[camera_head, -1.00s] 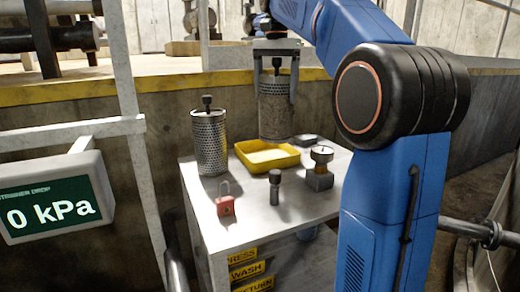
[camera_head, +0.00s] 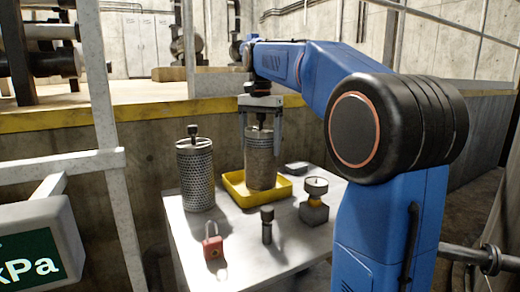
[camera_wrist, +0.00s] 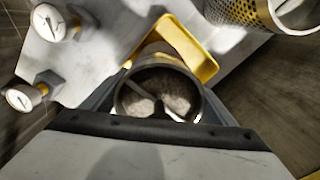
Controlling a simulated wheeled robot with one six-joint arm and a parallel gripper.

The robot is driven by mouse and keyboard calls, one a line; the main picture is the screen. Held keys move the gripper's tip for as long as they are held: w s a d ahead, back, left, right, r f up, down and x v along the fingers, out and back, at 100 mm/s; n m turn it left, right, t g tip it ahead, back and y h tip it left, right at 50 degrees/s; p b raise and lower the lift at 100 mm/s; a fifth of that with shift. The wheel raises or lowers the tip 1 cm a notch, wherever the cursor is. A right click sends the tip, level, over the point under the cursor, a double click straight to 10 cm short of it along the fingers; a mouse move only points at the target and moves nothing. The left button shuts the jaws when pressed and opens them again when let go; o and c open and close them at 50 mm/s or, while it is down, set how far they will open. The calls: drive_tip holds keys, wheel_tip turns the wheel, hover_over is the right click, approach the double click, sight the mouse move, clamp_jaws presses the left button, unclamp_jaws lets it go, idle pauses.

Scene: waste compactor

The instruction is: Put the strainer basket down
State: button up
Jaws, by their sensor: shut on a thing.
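The strainer basket (camera_head: 260,165) is a dirty, brownish-grey cylinder with a dark knob on top. My gripper (camera_head: 260,132) is shut on it near its top. The basket is upright, with its lower end inside the yellow tray (camera_head: 235,192) on the table. Whether its bottom touches the tray floor is hidden behind the tray's front wall. In the wrist view the basket's open top (camera_wrist: 158,92) sits between my fingers, and the yellow tray (camera_wrist: 196,50) shows beyond it.
A cleaner perforated basket (camera_head: 196,175) stands left of the tray. A flat dark item (camera_head: 296,168) lies behind. A railing (camera_head: 112,160) rises at left.

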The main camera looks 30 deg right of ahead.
drive_tip(key=shift+f, duration=0.85)
drive_tip(key=o, duration=2)
drive_tip(key=shift+f, duration=0.15)
wheel_tip(320, 180, up, 12)
drive_tip(key=shift+r, duration=0.15)
